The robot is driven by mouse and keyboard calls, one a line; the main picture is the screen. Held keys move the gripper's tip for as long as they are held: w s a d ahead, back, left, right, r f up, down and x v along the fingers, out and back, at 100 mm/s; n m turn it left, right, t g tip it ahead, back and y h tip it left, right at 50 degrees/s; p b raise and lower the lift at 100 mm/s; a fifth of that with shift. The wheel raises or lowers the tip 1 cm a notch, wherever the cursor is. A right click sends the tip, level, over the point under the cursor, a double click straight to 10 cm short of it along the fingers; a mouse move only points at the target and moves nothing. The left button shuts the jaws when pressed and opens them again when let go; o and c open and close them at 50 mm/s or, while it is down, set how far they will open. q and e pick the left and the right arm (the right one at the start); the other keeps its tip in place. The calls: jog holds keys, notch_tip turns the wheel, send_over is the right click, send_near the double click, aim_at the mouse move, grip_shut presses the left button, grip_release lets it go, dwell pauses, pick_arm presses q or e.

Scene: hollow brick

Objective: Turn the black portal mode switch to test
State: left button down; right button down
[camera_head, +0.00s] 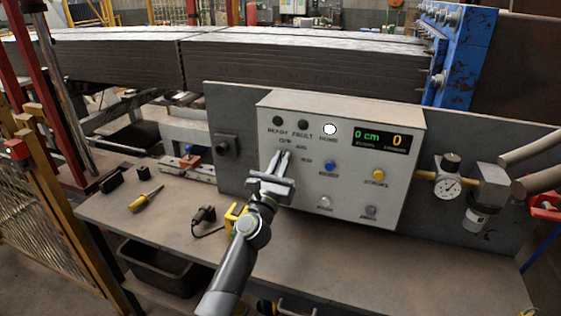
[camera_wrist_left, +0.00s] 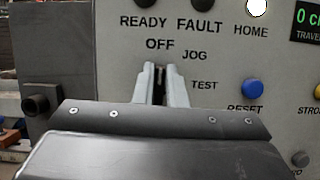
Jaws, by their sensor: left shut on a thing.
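The grey control box (camera_head: 405,128) carries the mode labels OFF, JOG and TEST. My left gripper (camera_head: 280,157) reaches the panel just below OFF. In the left wrist view its two pale fingers (camera_wrist_left: 158,78) are shut on the black mode switch (camera_wrist_left: 158,92), which shows as a dark strip between them. The fingers cover most of the switch, so I cannot tell exactly which label it points at. JOG and TEST lie up and to the right of the fingers. My right gripper is not in view.
On the panel are a lit white HOME lamp (camera_head: 330,130), a blue RESET button (camera_head: 330,167), a yellow button (camera_head: 378,174) and a display (camera_head: 380,139). A yellow screwdriver (camera_head: 145,199) lies on the bench left. A pressure gauge (camera_head: 447,187) is at the right.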

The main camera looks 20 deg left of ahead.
pick_arm(q)
jog(key=shift+m, duration=0.3)
jog(key=m+g+h+p, duration=0.1)
jog(key=m+h, duration=0.1)
jog(key=m, duration=0.2)
jog(key=m+g+h+p, duration=0.1)
jog(key=m, duration=0.3)
jog(key=m+h+p, duration=0.2)
jog(key=m, duration=0.2)
jog(key=shift+d+m+g+h, duration=0.25)
jog(key=shift+m+g+h, duration=0.05)
jog(key=shift+g, duration=0.1)
jog(key=m+g+p, duration=0.1)
jog(key=m, duration=0.2)
jog(key=m+g+h+p, duration=0.1)
jog(key=m, duration=0.1)
jog(key=shift+d+f+m, duration=0.1)
jog(key=shift+f+m, duration=0.1)
jog(key=shift+m, duration=0.2)
jog(key=shift+f+m+g+p, duration=0.2)
jog(key=shift+m+g+p, duration=0.5)
jog(key=shift+m, duration=0.7)
jog(key=c, duration=1.5)
grip_release()
jog(key=shift+s, duration=0.15)
